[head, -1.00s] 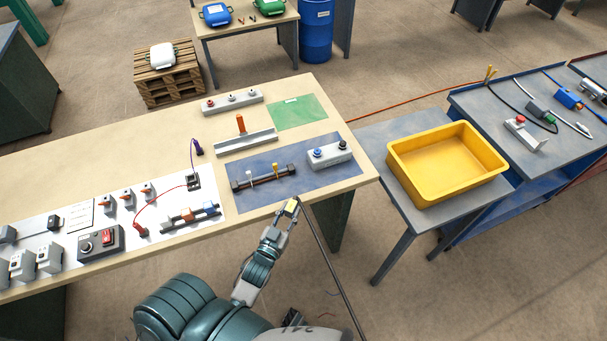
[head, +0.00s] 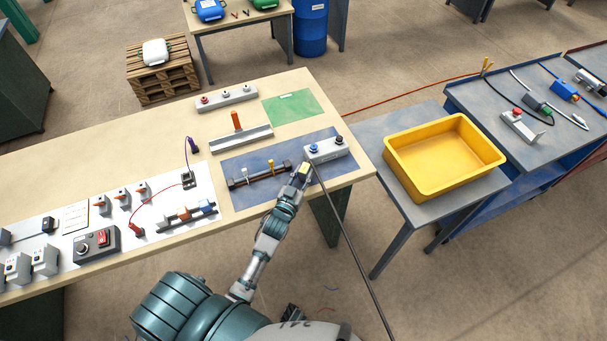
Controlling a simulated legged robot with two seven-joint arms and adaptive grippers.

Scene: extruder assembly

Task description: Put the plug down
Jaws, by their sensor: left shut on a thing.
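My left gripper (head: 304,171) reaches up from the bottom of the head view to the front right of the workbench. It is shut on a small yellow piece (head: 304,168), which looks like the plug. A long dark cable (head: 350,248) runs from the gripper down to the lower right, past the table's edge. The gripper is over the blue mat (head: 236,202), just in front of the grey box with a blue and a black knob (head: 326,150). The fingers hide most of the plug, and I cannot tell whether it touches the mat. My right gripper is not in view.
A dark bar with white and yellow pegs (head: 258,176) lies left of the gripper on the mat. A grey rail with an orange handle (head: 240,138) and a green sheet (head: 292,108) are behind. A yellow bin (head: 440,190) stands on the lower table to the right.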

